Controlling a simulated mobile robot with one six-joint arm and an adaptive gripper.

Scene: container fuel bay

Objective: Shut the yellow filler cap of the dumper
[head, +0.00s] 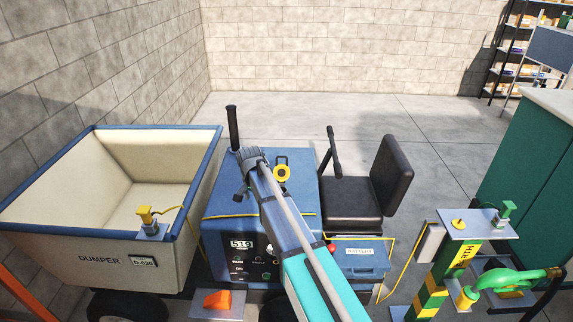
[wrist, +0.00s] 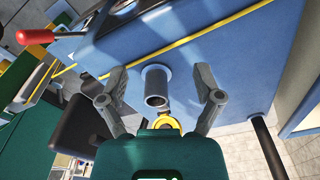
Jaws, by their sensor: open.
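The yellow filler cap (head: 282,173) stands open on the blue engine cover of the dumper (head: 222,212). In the wrist view the cap (wrist: 168,123) shows just below the filler neck, partly hidden by my gripper's body. The grey filler neck (wrist: 157,84) is uncovered, with its dark mouth visible. My gripper (head: 246,174) is over the engine cover, left of the cap in the head view, and hides the neck there. In the wrist view my gripper (wrist: 160,88) is open, its fingers on both sides of the neck and apart from it.
A black upright pipe (head: 233,128) stands behind my gripper. A lever (head: 333,150) and black seat (head: 390,180) are to the right. The cream skip (head: 120,170) is left. A green fuel pump stand (head: 440,275) is at front right.

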